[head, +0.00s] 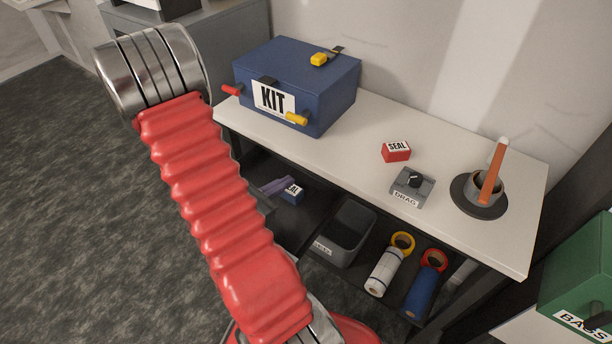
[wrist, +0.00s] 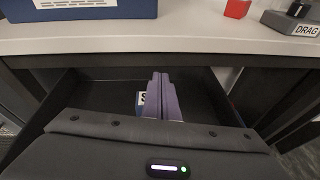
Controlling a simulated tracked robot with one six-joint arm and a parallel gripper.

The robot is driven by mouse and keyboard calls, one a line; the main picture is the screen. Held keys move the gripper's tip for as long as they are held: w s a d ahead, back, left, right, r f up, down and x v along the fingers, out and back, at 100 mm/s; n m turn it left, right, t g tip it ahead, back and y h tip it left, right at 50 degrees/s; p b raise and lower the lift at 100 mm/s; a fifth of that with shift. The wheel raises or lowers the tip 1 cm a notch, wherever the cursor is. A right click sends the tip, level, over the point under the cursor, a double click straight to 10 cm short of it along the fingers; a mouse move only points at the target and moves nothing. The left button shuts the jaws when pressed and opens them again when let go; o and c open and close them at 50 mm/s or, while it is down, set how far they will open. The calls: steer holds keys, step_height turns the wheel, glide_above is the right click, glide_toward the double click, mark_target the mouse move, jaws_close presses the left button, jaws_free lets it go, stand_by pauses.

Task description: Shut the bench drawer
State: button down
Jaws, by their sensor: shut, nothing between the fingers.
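The bench drawer (wrist: 95,95) is open, its dark inside showing under the white worktop in the wrist view. In the head view part of the drawer (head: 286,217) shows beside my arm. A blue block with a white label (head: 291,195) lies in it and partly shows in the wrist view (wrist: 140,98). My gripper has purple fingers (wrist: 160,76), closed together and empty, over the drawer's inside, in front of the block. The fingers (head: 281,184) also stick out from behind my arm in the head view. The drawer's front is mostly hidden by my arm and wrist.
The worktop (head: 455,155) holds a blue KIT case (head: 335,85), a red SEAL block (head: 396,151), a grey DRAG knob unit (head: 411,190) and a cup on a dark disc (head: 470,205). Below are a grey bin (head: 345,235) and rolls (head: 386,272). Floor at left is clear.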

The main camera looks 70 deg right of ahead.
mark_target(306, 184)
steer(key=shift+s+d+f+n+t, duration=0.1)
steer(key=shift+d+f+n+t, duration=0.2)
steer(key=shift+f+n, duration=0.45)
steer(key=shift+s+d+f+n+t, duration=0.1)
steer(key=shift+d+f+n+t, duration=0.2)
steer(key=shift+f, duration=0.8)
steer(key=shift+d, duration=0.1)
steer(key=shift+x, duration=4.9)
steer(key=shift+r, duration=0.1)
